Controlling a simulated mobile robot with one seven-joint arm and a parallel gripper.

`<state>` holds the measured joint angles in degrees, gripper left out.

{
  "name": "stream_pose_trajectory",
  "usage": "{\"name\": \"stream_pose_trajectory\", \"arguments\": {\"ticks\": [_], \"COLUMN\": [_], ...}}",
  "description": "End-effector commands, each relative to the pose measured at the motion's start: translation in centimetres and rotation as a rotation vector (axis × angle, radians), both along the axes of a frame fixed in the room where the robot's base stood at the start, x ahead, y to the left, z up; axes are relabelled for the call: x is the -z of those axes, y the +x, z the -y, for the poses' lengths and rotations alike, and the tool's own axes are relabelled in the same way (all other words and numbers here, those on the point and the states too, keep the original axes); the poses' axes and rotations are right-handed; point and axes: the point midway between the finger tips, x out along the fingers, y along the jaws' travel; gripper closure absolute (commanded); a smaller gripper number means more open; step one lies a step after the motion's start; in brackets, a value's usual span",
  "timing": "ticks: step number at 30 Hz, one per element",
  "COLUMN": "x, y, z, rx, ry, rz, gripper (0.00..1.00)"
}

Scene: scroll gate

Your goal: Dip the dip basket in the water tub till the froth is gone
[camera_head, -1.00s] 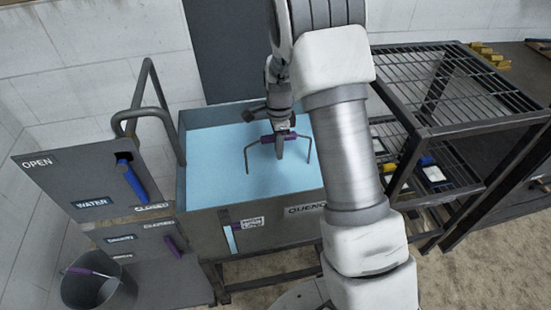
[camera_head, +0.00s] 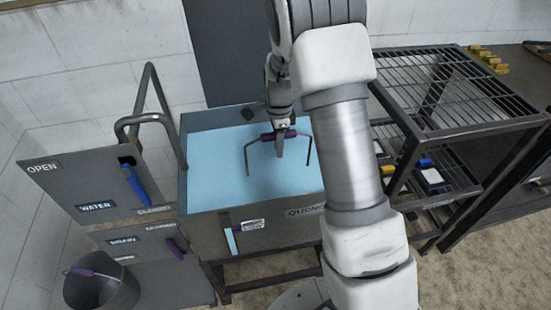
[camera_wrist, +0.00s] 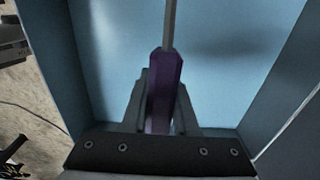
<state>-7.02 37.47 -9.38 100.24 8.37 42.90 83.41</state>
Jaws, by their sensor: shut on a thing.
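The water tub (camera_head: 197,237) is a grey metal tank labelled QUENCH, filled with light blue water (camera_head: 215,165). My gripper (camera_head: 279,140) is over the tub and shut on the purple grip of the dip basket's handle (camera_head: 268,137). The grey handle legs (camera_head: 247,160) run down into the water on both sides. The basket itself is hidden under the surface. In the wrist view the purple grip (camera_wrist: 164,90) sits between my two fingers, with blue water behind. I see no froth on the visible water; my arm hides part of the tub.
A panel at the left carries a blue WATER lever (camera_head: 135,185) and a purple-handled DRAIN lever (camera_head: 175,249). A bucket (camera_head: 100,285) stands on the floor at lower left. A pipe (camera_head: 150,115) curves over the tub's left rim. A wire-shelf rack (camera_head: 450,85) stands at the right.

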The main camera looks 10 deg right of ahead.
Motion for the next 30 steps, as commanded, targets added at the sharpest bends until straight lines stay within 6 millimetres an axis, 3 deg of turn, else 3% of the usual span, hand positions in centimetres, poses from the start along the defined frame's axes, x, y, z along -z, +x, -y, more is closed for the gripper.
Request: {"name": "stream_pose_trajectory", "arguments": {"ticks": [1,30], "x": [-1.0,-9.6], "y": [0.1,0.1], "z": [0.0,0.0], "rx": [0.000,0.000], "ry": [0.000,0.000], "rz": [0.004,0.003], "gripper": [1.00,1.00]}}
